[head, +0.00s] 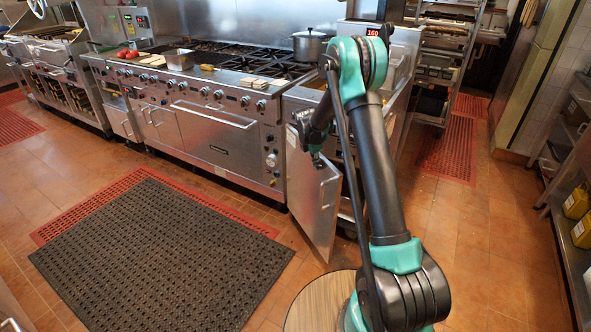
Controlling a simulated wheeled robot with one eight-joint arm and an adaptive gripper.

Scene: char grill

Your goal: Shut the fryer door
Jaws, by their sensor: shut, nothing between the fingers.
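The fryer (402,60) stands right of the range, with a red 160 display on top. Its steel door (312,205) stands open, swung out toward me from the front of the cabinet. A handle shows near the top right of the door's face. My gripper (317,163) is shut and empty at the door's upper edge, near the handle. The arm reaches over from the right and hides part of the fryer's front. I cannot tell whether the fingers touch the door.
A long steel range (215,112) with a pot (310,45) stands left of the fryer. A black mat (160,255) lies on the floor in front. A tray rack (445,55) stands behind right, and shelving (572,240) lines the right edge. Tiled floor beside the door is clear.

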